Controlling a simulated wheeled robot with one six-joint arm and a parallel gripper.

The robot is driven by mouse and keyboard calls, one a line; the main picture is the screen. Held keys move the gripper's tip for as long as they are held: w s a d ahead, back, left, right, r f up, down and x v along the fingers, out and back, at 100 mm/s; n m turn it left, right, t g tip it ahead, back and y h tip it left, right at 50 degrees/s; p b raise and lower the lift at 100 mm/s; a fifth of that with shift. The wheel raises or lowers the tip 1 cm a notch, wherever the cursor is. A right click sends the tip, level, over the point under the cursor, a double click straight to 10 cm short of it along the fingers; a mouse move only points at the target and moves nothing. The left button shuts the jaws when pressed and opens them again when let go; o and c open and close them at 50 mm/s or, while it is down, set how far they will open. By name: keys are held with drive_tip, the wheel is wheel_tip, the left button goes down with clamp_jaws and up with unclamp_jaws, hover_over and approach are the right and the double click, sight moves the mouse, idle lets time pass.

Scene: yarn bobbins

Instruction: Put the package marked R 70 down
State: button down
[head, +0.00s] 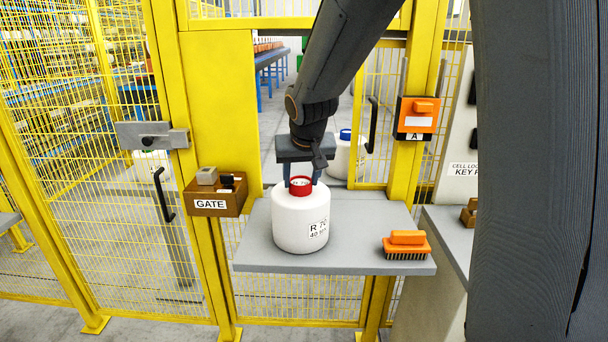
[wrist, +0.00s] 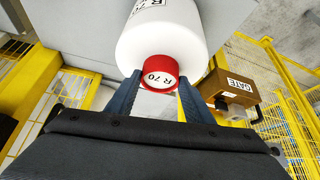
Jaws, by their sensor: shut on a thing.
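The package marked R 70 (head: 299,222) is a white bobbin with a red top end. It stands upright over the grey shelf (head: 362,230) at the gate, left of the shelf's middle; its base appears to touch the shelf. In the wrist view the white package (wrist: 158,36) shows its red end (wrist: 160,72) reading R 70. My gripper (head: 301,177) comes from above with its blue fingers on both sides of the red end, shut on it. The fingers also show in the wrist view (wrist: 160,94).
An orange brush (head: 407,246) lies at the shelf's right front. A brown GATE box (head: 215,195) hangs left of the shelf. Yellow mesh fence and posts (head: 222,100) stand behind. Another white bobbin with a blue top (head: 347,157) stands behind the shelf. The shelf's middle is clear.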

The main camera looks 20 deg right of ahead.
drive_tip(key=c, duration=0.9)
unclamp_jaws()
drive_tip(key=shift+f, duration=0.1)
drive_tip(key=shift+s+r, duration=0.1)
drive_tip(key=shift+r, duration=0.35)
drive_tip(key=d+b+v, duration=0.1)
drive_tip(key=b+v, duration=0.1)
drive_tip(key=v, duration=0.9)
drive_tip(key=s+f+g, duration=0.1)
drive_tip(key=s+f, duration=0.5)
drive_tip(key=f, duration=0.1)
drive_tip(key=s+f+n+g, duration=0.1)
drive_tip(key=s+f+g, duration=0.1)
drive_tip(key=s+f, duration=0.4)
drive_tip(key=s+f+g, duration=0.1)
drive_tip(key=s+f, duration=0.5)
drive_tip(key=f, duration=0.3)
drive_tip(key=shift+d+f+g+y, duration=0.1)
drive_tip(key=shift+f+g+y, duration=0.2)
drive_tip(key=shift+f+y, duration=0.1)
